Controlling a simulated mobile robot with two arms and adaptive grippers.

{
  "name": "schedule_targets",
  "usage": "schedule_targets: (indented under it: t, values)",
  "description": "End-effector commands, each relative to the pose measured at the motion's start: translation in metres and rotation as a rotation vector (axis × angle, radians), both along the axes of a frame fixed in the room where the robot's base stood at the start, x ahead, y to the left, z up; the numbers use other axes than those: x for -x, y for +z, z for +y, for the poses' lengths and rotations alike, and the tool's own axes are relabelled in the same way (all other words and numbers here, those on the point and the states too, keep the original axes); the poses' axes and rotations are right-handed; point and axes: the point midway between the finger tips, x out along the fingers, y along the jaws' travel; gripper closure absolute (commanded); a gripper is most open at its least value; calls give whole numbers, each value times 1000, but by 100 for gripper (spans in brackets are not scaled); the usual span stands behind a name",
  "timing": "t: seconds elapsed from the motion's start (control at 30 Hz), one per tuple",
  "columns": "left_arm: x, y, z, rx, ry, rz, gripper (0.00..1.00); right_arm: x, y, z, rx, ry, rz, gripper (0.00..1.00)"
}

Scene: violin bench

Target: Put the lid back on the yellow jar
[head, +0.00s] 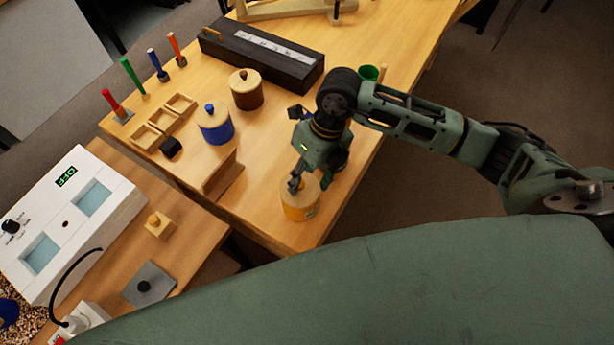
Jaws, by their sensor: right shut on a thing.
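The yellow jar (300,210) stands upright near the front right corner of the wooden bench. A pale wooden lid (313,186) is at its mouth, partly hidden by my right gripper. My right gripper (296,185) points down over the jar and is shut at the middle of the lid, where the knob is hidden. I cannot tell whether the lid rests fully on the rim or is slightly above it. My left gripper is not in view.
Left of the arm stand a blue jar (216,130) and a brown jar (246,95), both lidded. A wooden block (222,174) is left of the yellow jar. A long black case (262,55) lies behind.

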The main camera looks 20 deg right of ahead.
Motion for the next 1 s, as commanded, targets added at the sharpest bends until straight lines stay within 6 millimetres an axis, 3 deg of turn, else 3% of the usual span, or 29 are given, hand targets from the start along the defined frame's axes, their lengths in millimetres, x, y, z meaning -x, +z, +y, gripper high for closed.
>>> schedule_targets:
  t: [0.97, 1.0]
  values:
    - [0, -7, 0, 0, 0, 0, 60, 5, -12, -1, 7, -1, 19, 77]
    - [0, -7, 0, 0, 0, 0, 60, 5, -12, -1, 7, -1, 19, 50]
